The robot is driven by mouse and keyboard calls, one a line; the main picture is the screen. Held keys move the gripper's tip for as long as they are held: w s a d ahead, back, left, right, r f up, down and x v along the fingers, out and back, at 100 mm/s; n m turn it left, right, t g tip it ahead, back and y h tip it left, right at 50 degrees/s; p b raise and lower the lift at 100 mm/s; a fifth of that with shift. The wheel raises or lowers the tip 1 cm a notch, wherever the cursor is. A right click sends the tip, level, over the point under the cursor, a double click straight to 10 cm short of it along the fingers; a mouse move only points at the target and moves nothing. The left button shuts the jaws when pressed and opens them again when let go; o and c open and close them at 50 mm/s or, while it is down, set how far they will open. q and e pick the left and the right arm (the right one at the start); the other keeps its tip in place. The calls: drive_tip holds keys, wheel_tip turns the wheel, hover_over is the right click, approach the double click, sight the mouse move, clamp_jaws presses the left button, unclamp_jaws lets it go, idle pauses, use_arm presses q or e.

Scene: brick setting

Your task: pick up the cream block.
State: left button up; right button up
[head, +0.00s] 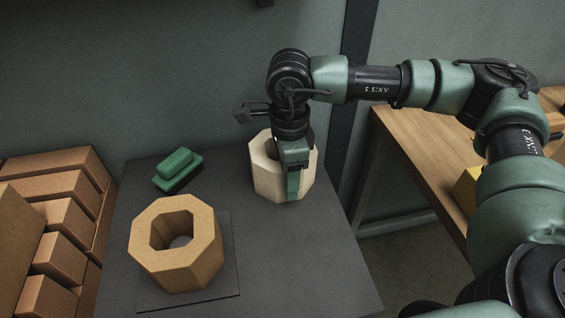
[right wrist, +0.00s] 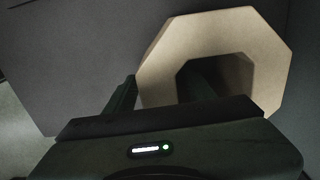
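The cream block (head: 265,182) is a pale octagonal ring with a hole, upright on the dark table. It also shows in the right wrist view (right wrist: 232,32). My right gripper (head: 291,172) points down at its right side. One green finger lies along the outer wall; in the right wrist view that finger is beside the block's left edge. A dark shape inside the hole looks like the other finger, so the wall appears to be between them. I cannot tell whether they press on it. My left gripper is not in view.
A tan octagonal ring block (head: 187,255) sits on a thin dark plate (head: 228,285) at the front left. A green stepped block (head: 178,168) lies behind it. Brown boxes (head: 60,225) are stacked at the left. A wooden bench (head: 430,140) stands at the right.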

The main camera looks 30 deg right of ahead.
clamp_jaws()
idle(1.1)
drive_tip(key=shift+w+r, duration=0.15)
